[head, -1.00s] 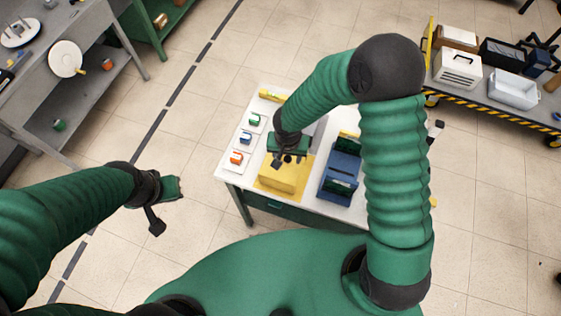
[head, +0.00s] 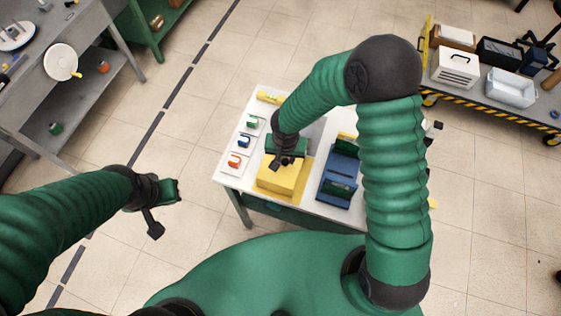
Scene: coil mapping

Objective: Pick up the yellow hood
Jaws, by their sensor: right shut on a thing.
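The yellow hood (head: 283,177) is a boxy yellow cover on the white table, with a flat yellow area around its base. My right gripper (head: 283,160) is at the top of the hood and shut on it; the gripper hides the exact grip. I cannot tell whether the hood is clear of the surface beneath it. My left gripper (head: 172,190) is off to the left of the table, over the floor, with nothing seen in it. Its jaws are too small and turned to tell open from shut.
On the white table (head: 229,183), a blue box-like device (head: 338,172) stands right of the hood. Small green, blue and orange items (head: 236,160) line the left side. A grey workbench (head: 98,55) is far left and a loaded cart (head: 480,85) is far right. Open floor lies between.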

